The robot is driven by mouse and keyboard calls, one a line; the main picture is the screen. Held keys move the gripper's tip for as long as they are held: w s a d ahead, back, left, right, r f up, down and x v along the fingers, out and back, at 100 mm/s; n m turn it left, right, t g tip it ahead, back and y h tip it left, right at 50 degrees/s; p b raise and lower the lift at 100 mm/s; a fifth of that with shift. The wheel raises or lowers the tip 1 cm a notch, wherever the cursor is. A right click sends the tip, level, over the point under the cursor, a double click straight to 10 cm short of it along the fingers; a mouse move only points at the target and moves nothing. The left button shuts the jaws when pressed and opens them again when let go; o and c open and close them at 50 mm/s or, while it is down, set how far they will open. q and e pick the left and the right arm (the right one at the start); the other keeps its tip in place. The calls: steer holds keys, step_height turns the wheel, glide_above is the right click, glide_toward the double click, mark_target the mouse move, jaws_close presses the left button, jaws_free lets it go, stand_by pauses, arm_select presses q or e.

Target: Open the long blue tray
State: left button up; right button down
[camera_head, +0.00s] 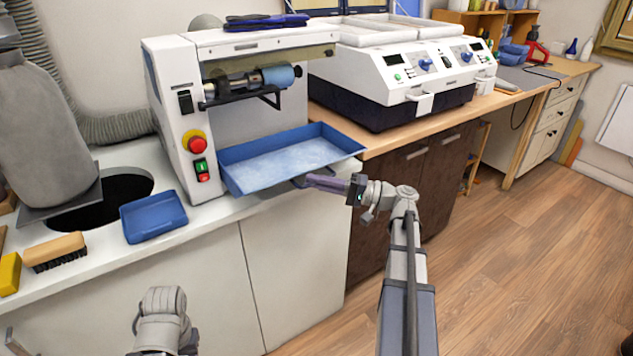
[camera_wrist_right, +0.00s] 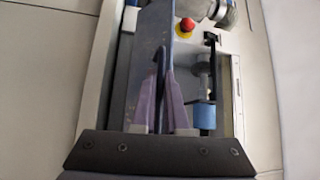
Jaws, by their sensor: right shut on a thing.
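The long blue tray (camera_head: 285,162) is a shallow open tray at the foot of the white grinding machine (camera_head: 172,100), below its roller. It sticks out in front of the machine, and its inside looks empty. My right gripper (camera_head: 300,182) is at the tray's front side, near its right end, and is shut on the tray's edge or handle; which one I cannot tell. In the right wrist view the two purple fingers (camera_wrist_right: 162,100) close around a thin dark part of the blue tray (camera_wrist_right: 153,35). Of my left arm only a grey part shows at the bottom left; its fingers are not seen.
A small blue tray (camera_head: 152,215) lies on the white counter (camera_head: 100,255), left of the machine, near a brush (camera_head: 55,252) and a dark round opening (camera_head: 110,200). A white heating unit (camera_head: 400,75) stands to the right. The floor (camera_head: 520,240) at right is clear.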

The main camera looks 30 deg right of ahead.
arm_select(q)
steer(key=shift+s, duration=0.4)
arm_select(e)
steer(key=s, duration=0.4)
steer(key=shift+s+d, duration=0.2)
steer(key=shift+s, duration=0.2)
steer(key=c, duration=0.9)
jaws_free()
steer(key=shift+c, duration=0.2)
steer(key=shift+d, duration=0.1)
arm_select(q)
steer(key=shift+f+b, duration=0.5)
steer(key=shift+f, duration=0.05)
arm_select(e)
steer(key=v, duration=0.7)
steer(key=shift+s+d, duration=0.2)
steer(key=shift+d, duration=0.05)
